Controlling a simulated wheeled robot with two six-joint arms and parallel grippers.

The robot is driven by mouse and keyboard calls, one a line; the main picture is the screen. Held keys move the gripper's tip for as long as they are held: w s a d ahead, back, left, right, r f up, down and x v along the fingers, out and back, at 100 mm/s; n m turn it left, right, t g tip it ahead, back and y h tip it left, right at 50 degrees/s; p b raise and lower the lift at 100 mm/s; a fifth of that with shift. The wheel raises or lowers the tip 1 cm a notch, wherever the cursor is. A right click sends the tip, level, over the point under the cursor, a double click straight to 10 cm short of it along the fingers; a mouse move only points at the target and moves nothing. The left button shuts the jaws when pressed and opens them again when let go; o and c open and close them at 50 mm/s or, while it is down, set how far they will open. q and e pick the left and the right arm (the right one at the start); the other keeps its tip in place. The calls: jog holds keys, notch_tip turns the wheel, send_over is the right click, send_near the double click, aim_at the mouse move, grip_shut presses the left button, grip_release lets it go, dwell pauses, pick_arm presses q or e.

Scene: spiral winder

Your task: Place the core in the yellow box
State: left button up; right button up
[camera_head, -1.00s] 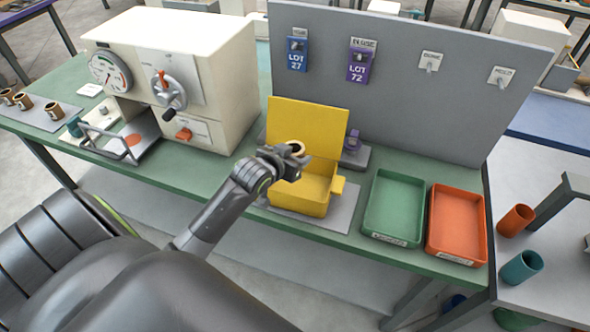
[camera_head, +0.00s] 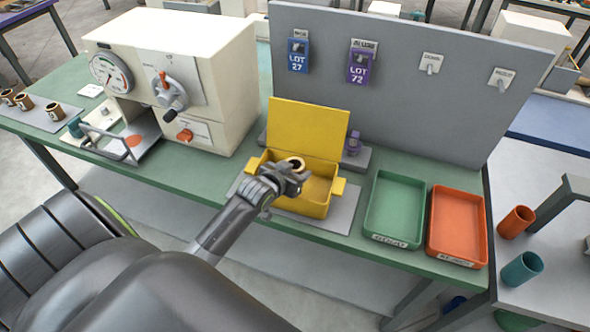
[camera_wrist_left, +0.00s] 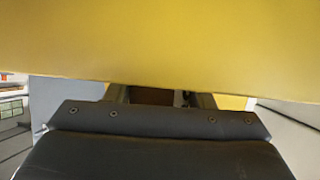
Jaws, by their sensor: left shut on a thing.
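The yellow box (camera_head: 317,206) stands on a grey mat with its lid raised at the back. My left gripper (camera_head: 293,169) is shut on the core (camera_head: 297,163), a brown ring-shaped piece, over the left part of the box opening. In the head view I cannot tell how far the core is below the rim. In the left wrist view a yellow surface (camera_wrist_left: 160,45) fills the top, and the gripper's fingers are mostly hidden behind the dark wrist housing. My right gripper is not in view.
A green tray (camera_head: 371,236) and an orange tray (camera_head: 463,259) stand to the right of the box. The white winder machine (camera_head: 215,60) is to the left. A grey board (camera_head: 400,110) with hanging lot tags stands behind. Several cores (camera_head: 54,111) sit at the far left.

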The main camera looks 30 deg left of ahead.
pick_arm(q)
jog(key=shift+f, duration=0.2)
jog(key=o, duration=1)
jog(key=shift+c, duration=0.2)
jog(key=shift+r, duration=0.1)
jog(key=shift+r, duration=0.4)
jog(key=shift+s+r, duration=0.15)
jog(key=shift+r, duration=0.1)
jog(key=v, duration=1.1)
jog(key=shift+s+b, duration=0.35)
jog(key=shift+b, duration=0.05)
jog(key=shift+r, duration=0.1)
